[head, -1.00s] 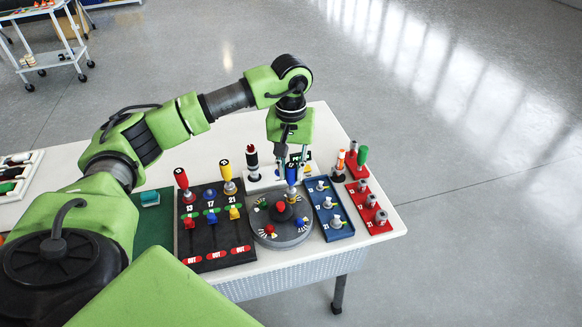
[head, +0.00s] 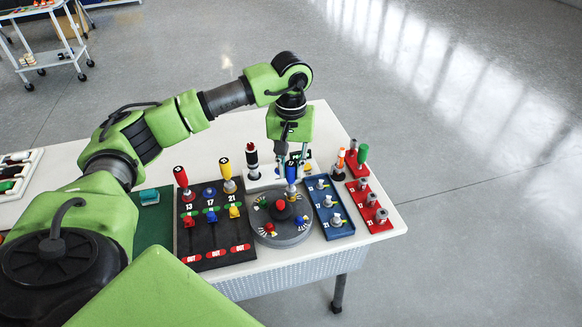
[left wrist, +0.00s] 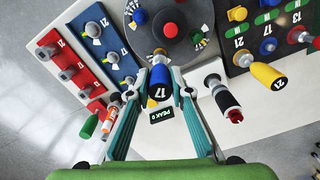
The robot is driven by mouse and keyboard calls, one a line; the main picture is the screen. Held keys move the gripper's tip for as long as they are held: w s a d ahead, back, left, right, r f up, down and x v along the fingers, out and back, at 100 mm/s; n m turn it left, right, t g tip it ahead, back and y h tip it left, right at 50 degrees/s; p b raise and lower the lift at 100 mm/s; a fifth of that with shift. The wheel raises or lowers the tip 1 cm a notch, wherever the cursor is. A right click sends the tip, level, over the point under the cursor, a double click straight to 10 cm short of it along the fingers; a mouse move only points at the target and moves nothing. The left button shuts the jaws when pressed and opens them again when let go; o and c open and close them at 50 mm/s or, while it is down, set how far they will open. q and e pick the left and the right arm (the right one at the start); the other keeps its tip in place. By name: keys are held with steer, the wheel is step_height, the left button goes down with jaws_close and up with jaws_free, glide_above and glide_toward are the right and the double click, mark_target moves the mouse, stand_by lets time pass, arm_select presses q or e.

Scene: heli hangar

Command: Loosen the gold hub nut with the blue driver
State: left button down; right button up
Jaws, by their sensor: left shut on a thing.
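The blue driver (head: 291,172), marked 17, stands about upright at the back edge of the round grey hub (head: 294,238). It also shows in the left wrist view (left wrist: 160,85). My left gripper (head: 292,160) is shut on its blue handle, one finger on each side; the grip also shows in the left wrist view (left wrist: 160,77). The driver's metal shaft meets the hub rim. My right gripper is not in view.
A black board (head: 215,243) with red and yellow drivers stands left of the hub. A blue tray (head: 335,225) and red racks (head: 370,210) stand close on the right. A black-and-white driver (left wrist: 221,96) and a PEAK 0 display (left wrist: 161,115) are near the gripper.

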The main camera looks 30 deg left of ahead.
arm_select(q)
steer(key=shift+f+b, duration=0.75)
steer(key=shift+f, duration=0.25)
stand_by(0.3)
stand_by(0.4)
steer(key=shift+n+b, duration=0.3)
steer(key=shift+n, duration=0.1)
steer(key=n+b, duration=0.2)
steer(key=n, duration=0.3)
steer(key=shift+n, duration=0.3)
steer(key=n+b, duration=0.1)
steer(key=n, duration=0.5)
steer(key=shift+w+b, duration=0.1)
steer(key=shift+b, duration=0.3)
steer(key=shift+n+b, duration=0.4)
steer(key=shift+n, duration=1.6)
